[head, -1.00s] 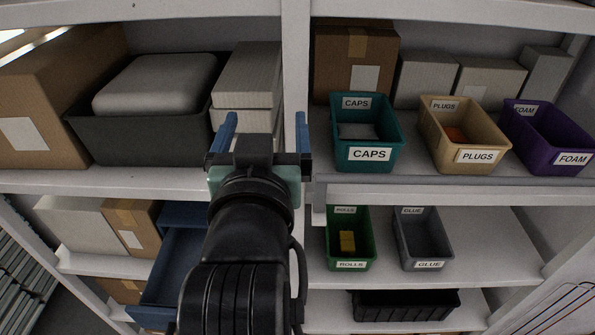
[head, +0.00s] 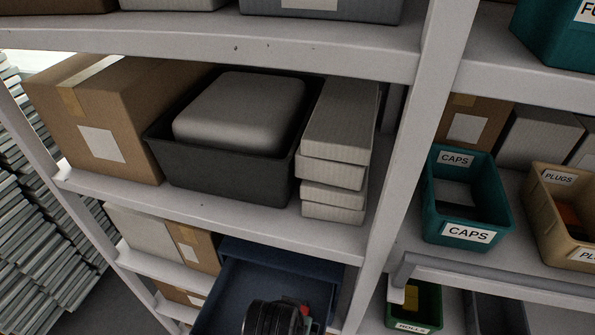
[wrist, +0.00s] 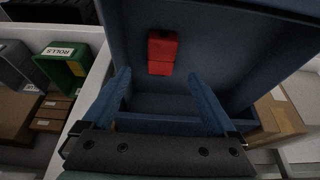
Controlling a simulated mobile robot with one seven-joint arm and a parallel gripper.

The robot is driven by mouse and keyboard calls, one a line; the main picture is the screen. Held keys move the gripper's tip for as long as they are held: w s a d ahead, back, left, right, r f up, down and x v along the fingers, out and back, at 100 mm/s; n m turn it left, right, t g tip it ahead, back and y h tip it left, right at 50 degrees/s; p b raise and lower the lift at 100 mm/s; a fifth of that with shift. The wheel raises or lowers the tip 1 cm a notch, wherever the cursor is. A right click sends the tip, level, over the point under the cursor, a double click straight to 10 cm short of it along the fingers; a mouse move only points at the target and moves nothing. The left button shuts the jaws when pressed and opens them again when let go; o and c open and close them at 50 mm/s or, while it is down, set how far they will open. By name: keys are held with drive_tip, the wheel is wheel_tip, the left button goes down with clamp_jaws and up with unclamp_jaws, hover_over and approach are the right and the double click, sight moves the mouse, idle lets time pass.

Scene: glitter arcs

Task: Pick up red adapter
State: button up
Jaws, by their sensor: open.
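The red adapter (wrist: 162,52) lies inside a dark blue bin (wrist: 225,45), seen in the wrist view near the top centre. It looks like two red blocks joined end to end. My gripper (wrist: 159,75) is open and empty, its two blue fingers reaching into the bin. The adapter lies just beyond the fingertips, roughly in line with the gap between them. In the head view my arm covers part of the blue bin (head: 245,285), and a small red patch (head: 304,310) shows beside it, probably the adapter.
The bin's walls surround my fingers. A grey shelf (head: 215,215) with a dark tub (head: 225,175) and stacked white boxes (head: 335,150) lies above. A green ROLLS bin (head: 415,315) and a teal CAPS bin (head: 465,200) stand to the right, past a shelf post (head: 400,165).

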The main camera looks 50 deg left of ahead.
drive_tip(key=shift+p+x, duration=0.8)
drive_tip(key=shift+x, duration=2.45)
drive_tip(key=shift+a, duration=0.1)
clamp_jaws()
